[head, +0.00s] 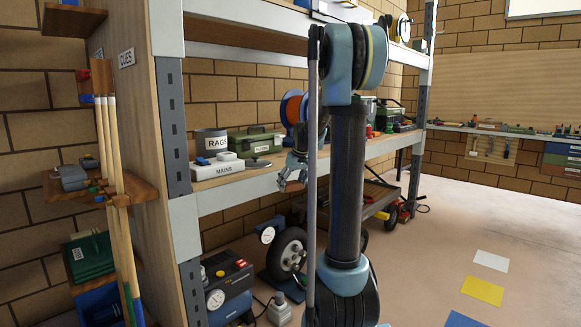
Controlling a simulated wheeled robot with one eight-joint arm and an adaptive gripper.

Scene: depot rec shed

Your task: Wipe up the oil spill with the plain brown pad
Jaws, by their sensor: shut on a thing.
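My gripper (291,181) is at the front edge of the middle shelf (240,185), small in view and partly covered by my own arm. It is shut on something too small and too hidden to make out. I cannot pick out a plain brown pad. I see no clear oil spill. A small dark flat shape (259,163) lies on the shelf beside the box marked MAINS, and I cannot tell what it is.
On the shelf stand a grey RAGS tin (211,141), a green case (256,142) and the white MAINS box (217,169). Below are a compressor (228,288) and a wheel (287,252). Cues (106,170) lean left. Floor at right (450,230) is open.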

